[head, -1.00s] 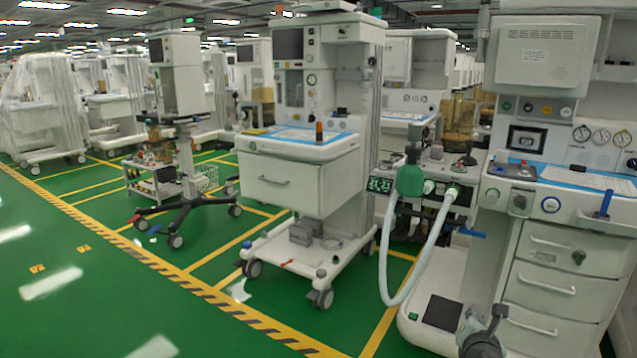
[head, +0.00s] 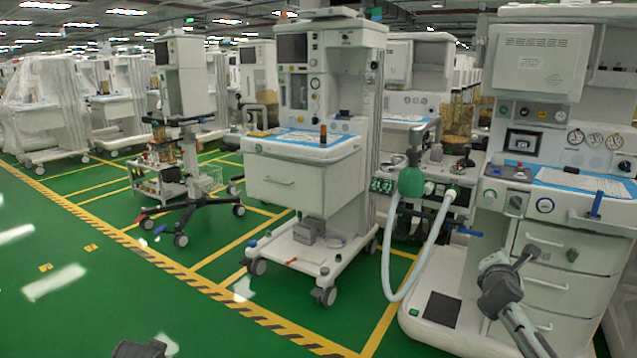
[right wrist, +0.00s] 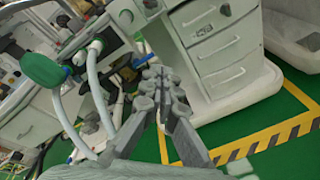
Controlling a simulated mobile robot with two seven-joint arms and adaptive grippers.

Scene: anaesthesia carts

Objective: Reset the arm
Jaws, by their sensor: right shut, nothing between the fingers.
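My right gripper (head: 510,268) is in front of the drawers of the right-hand anaesthesia cart (head: 560,245) in the head view. In the right wrist view its grey fingers (right wrist: 160,80) are together with nothing between them, and the cart's drawers (right wrist: 220,45) show beyond the fingertips. My left gripper (head: 140,348) just shows at the bottom edge of the head view over the green floor; most of it is cut off, so its jaws cannot be made out.
A middle cart (head: 305,180) with a white drawer stands left of the right-hand cart. A green bag (head: 411,181) and a pale hose (head: 388,250) hang between them. Several more carts stand behind. The green floor (head: 110,290) at the front left is clear.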

